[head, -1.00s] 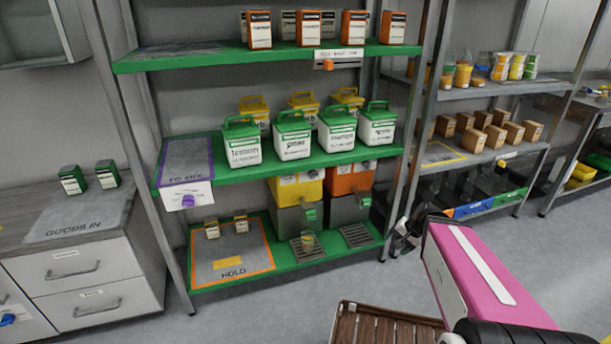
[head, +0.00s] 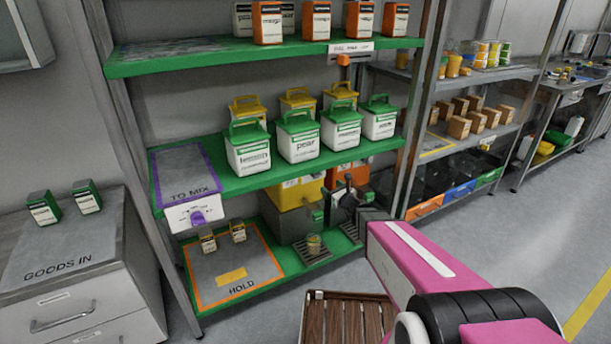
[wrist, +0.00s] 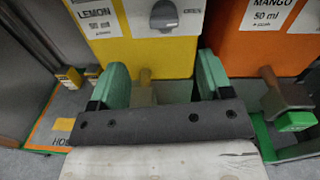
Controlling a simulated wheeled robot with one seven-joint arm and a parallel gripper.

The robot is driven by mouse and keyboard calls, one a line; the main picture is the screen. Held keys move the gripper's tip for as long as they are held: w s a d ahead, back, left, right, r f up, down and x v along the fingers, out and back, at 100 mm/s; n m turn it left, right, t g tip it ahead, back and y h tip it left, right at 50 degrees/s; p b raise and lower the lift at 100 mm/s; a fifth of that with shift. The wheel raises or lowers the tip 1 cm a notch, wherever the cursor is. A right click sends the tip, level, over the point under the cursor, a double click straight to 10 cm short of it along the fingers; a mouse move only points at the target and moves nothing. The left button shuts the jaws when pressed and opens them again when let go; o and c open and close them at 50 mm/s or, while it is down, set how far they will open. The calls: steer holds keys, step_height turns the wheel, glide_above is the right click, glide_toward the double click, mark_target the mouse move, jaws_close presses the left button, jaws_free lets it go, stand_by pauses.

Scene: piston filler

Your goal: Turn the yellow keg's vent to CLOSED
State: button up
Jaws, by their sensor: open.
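The yellow keg (head: 297,192) stands on the low green shelf above a grey base. In the wrist view the yellow keg (wrist: 110,48) fills the upper middle and carries a LEMON label (wrist: 92,14). Its vent is a dark grey knob (wrist: 163,14) at the top edge, partly cut off, with the word OPEN to its right; I cannot tell which way it points. My gripper (wrist: 160,80) is open and empty, green pads apart, in front of the keg and below the knob in the picture. In the head view my gripper (head: 345,198) is before the kegs.
The orange keg (wrist: 262,48), labelled MANGO, stands to the right. A green-tipped tap (wrist: 295,121) juts out there. The green shelf with white tubs (head: 247,155) lies above. A wooden slatted surface (head: 345,322) is at the front.

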mark_target(318, 176)
steer(key=shift+m+t+h, duration=0.4)
steer(key=shift+m, duration=0.4)
steer(key=x, duration=1.1)
steer(key=shift+w+a+f, duration=0.15)
steer(key=shift+w+a, duration=0.1)
steer(key=shift+w, duration=0.05)
steer(key=c, duration=0.9)
